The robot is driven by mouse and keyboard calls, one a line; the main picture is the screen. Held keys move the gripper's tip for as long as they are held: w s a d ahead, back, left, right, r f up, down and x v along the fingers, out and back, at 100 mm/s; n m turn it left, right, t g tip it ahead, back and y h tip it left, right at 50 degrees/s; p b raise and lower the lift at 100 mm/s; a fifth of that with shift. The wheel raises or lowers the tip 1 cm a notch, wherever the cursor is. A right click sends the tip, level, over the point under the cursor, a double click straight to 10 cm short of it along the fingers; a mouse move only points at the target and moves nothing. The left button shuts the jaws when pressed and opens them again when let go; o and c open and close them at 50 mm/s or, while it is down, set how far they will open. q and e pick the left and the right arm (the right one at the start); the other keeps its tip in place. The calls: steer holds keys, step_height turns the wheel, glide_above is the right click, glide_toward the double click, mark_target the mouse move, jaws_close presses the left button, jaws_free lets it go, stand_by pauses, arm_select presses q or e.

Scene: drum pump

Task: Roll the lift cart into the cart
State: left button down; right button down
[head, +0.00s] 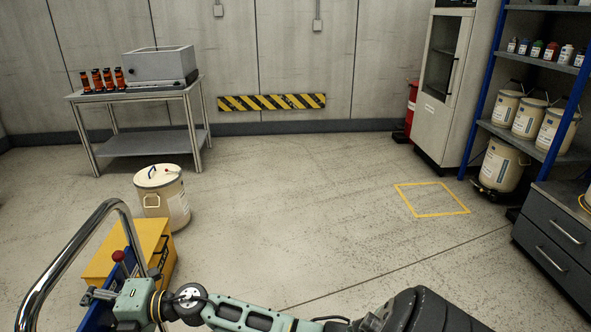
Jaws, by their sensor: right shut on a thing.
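My right gripper (95,296) reaches across from the lower right and is shut on part of the lift cart near the handle. The exact part held is partly hidden by the gripper. A cream drum (174,200) with a lid stands just beyond the yellow body. My left gripper is out of view.
A yellow floor square (433,214) lies empty at the right. A grey table (150,143) stands at the back left. Blue shelving (485,95) with drums, a drawer unit (556,240) and a tall cabinet (440,85) line the right. The middle floor is clear.

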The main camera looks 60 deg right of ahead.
steer(key=c, duration=1.7)
jaws_free()
steer(key=shift+w+d+r+h, duration=0.1)
steer(key=shift+w+d+h, duration=0.1)
steer(key=shift+d, duration=0.25)
steer(key=shift+w+d+r+h, duration=0.1)
steer(key=shift+w+d, duration=0.05)
steer(key=shift+d, duration=0.25)
steer(key=shift+o, duration=0.8)
steer(key=shift+w+f, duration=0.15)
steer(key=shift+f, duration=0.1)
steer(key=shift+o, duration=1)
steer(key=shift+w+f, duration=0.15)
steer(key=o, duration=0.4)
steer(key=shift+a, duration=0.2)
steer(key=shift+c, duration=0.2)
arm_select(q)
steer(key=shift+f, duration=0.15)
arm_select(e)
steer(key=o, duration=0.6)
steer(key=shift+a, duration=0.25)
steer(key=shift+s, duration=0.2)
